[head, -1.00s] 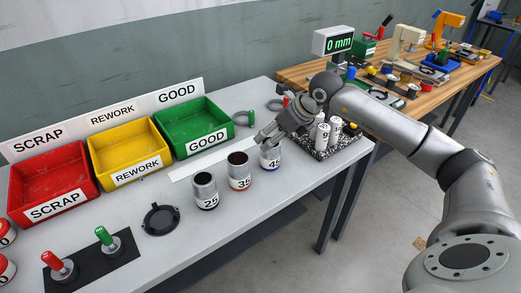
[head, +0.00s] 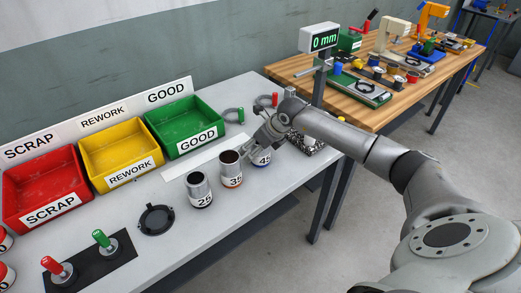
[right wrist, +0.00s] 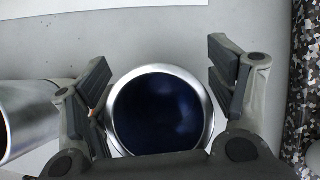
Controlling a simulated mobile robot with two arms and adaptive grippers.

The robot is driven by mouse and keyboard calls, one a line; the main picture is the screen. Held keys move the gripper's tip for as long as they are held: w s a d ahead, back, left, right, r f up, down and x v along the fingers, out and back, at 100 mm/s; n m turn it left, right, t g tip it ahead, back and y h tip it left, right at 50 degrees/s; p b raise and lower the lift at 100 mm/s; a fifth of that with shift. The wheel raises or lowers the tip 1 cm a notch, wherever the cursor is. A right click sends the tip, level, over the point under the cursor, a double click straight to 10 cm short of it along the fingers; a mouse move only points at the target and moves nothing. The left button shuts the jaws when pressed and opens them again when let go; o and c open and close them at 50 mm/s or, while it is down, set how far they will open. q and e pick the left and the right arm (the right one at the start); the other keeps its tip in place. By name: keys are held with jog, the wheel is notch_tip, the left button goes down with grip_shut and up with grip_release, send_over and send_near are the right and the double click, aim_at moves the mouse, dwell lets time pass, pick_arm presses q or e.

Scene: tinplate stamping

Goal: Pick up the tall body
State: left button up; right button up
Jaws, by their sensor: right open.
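The tall body, a metal can with a white label reading 45 and a blue band (head: 262,159), stands upright on the grey table at the right end of a row of cans. My right gripper (head: 258,146) is open at this can and partly covers it. In the right wrist view the can's round rim and dark blue inside (right wrist: 160,115) lie between the two spread fingers (right wrist: 162,85). There is a gap on the right side; on the left the finger is very near the rim. My left gripper is not in view.
The 35 can (head: 231,170) stands close on the left, its side also showing in the right wrist view (right wrist: 28,112). The 25 can (head: 199,190) is further left. A speckled mat (right wrist: 298,70) lies to the right. Green (head: 184,129), yellow and red bins stand behind.

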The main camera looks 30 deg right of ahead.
jog(key=shift+c, duration=0.3)
jog(key=c, duration=1)
jog(key=shift+c, duration=0.2)
jog(key=shift+w+r+b, duration=0.1)
jog(key=shift+r+b, duration=0.35)
jog(key=shift+r, duration=0.15)
jog(key=v, duration=0.3)
jog(key=b+v, duration=0.1)
jog(key=v, duration=0.1)
jog(key=a+b+v, duration=0.1)
jog(key=v, duration=0.2)
jog(key=shift+s+a+r, duration=0.1)
jog(key=shift+s+r, duration=0.15)
jog(key=shift+s, duration=0.05)
jog(key=s+r+b, duration=0.3)
jog(key=s+r, duration=0.1)
jog(key=s, duration=0.5)
jog(key=shift+s+a+r, duration=0.2)
jog(key=shift+a+r, duration=0.1)
